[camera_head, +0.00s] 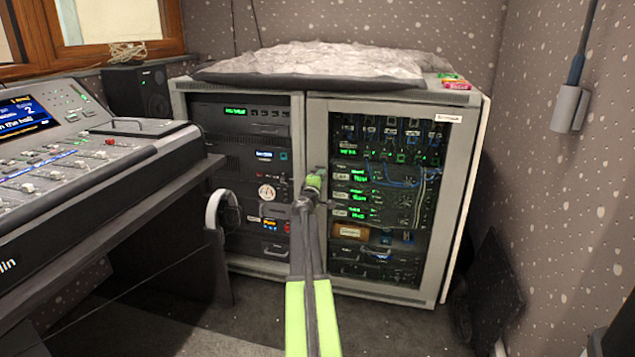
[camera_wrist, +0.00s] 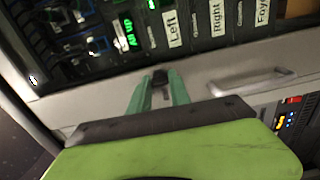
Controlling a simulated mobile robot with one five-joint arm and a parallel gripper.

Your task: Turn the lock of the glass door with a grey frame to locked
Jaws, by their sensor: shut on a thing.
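The glass door with a grey frame (camera_head: 456,200) covers the right half of the rack cabinet, and equipment shows through its glass. Its grey frame (camera_wrist: 100,102) also shows in the wrist view. The lock (camera_wrist: 160,79) is a small dark piece on the frame, between my fingertips. My gripper (camera_wrist: 161,86), with green fingers, is shut on the lock. In the head view my gripper (camera_head: 314,182) is at the left edge of the door and hides the lock. Which way the lock is turned I cannot tell.
A silver handle (camera_wrist: 250,82) sits on the frame beside my gripper. A mixing desk (camera_head: 90,165) stands at the left, with headphones (camera_head: 214,208) hanging near its end. A dark panel (camera_head: 492,290) leans at the right wall. Some floor in front is clear.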

